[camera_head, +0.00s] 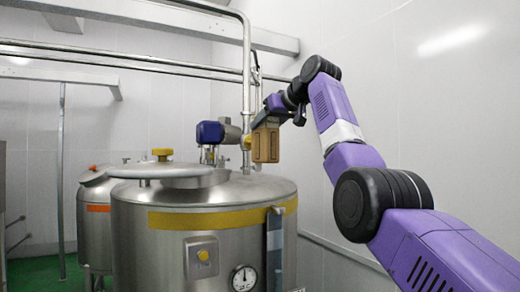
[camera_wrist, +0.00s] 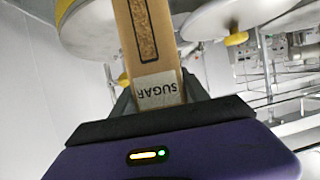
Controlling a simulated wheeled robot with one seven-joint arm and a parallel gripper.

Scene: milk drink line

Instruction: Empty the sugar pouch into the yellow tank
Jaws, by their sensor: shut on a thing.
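The yellow tank (camera_head: 205,245) is a steel vessel with a yellow band around its upper wall, in the middle of the head view. A round lid (camera_head: 150,171) with a yellow knob lies at the left of its top and overhangs the left edge. The tank's opening is not clearly visible. The brown sugar pouch (camera_head: 265,146) appears above the right part of the tank top; its depth is hard to judge. My gripper (camera_head: 270,112) is shut on it. In the wrist view, the pouch (camera_wrist: 145,35) extends out from between the fingers (camera_wrist: 160,92), its SUGAR label upside down.
A smaller steel tank (camera_head: 97,222) with an orange band stands at the left. A blue motor unit (camera_head: 211,132) and a vertical pipe (camera_head: 246,95) rise behind the tank top, close to the pouch. Horizontal pipes run overhead. A white wall is at the right.

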